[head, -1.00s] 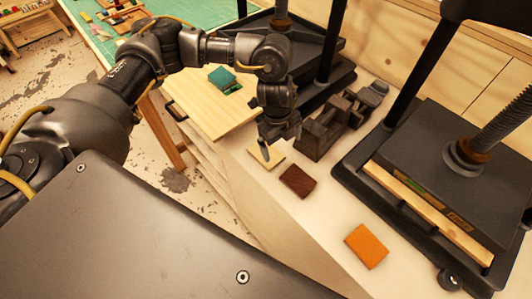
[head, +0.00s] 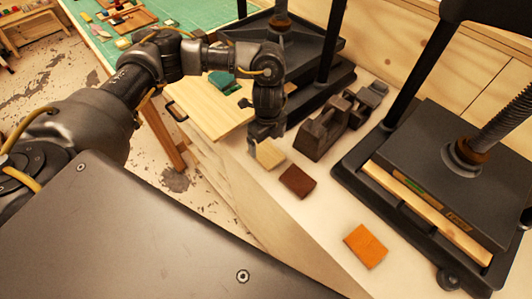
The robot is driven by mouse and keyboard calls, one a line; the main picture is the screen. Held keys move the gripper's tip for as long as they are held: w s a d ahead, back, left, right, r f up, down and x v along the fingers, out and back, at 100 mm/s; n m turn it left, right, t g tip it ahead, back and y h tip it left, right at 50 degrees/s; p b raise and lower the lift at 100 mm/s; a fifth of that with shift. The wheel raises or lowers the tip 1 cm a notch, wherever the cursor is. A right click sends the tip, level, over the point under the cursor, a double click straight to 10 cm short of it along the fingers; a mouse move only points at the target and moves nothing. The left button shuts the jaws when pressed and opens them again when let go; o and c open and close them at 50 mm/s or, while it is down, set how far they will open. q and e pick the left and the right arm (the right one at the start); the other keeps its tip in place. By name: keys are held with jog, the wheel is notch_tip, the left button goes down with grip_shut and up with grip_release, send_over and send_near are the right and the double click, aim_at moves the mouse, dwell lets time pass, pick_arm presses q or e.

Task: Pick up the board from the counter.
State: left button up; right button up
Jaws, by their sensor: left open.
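A light wooden board (head: 212,118) with a dark handle on its left edge lies on the counter (head: 325,222), at the upper middle of the head view. A green book (head: 222,81) lies on it, and my left arm hides part of both. My left gripper (head: 265,140) is open and points down, to the right of the board and apart from it. The gripper is right over a small cream book (head: 270,155) and hides its far part. I cannot tell whether it touches this book. My right gripper is not in view.
A brown book (head: 297,182) and an orange book (head: 366,246) lie on the counter in front. Dark metal blocks (head: 320,132) stand right of my gripper. A large black press (head: 440,165) stands at the right, another (head: 320,50) behind. Between the books the counter is clear.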

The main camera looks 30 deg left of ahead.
aim_at(267, 153)
pick_arm(q)
jog(key=shift+s+f, duration=0.1)
jog(key=shift+f, duration=0.35)
notch_tip(267, 153, down, 4)
jog(key=shift+a+f, duration=0.1)
jog(key=shift+f, duration=0.05)
jog(key=c, duration=1.1)
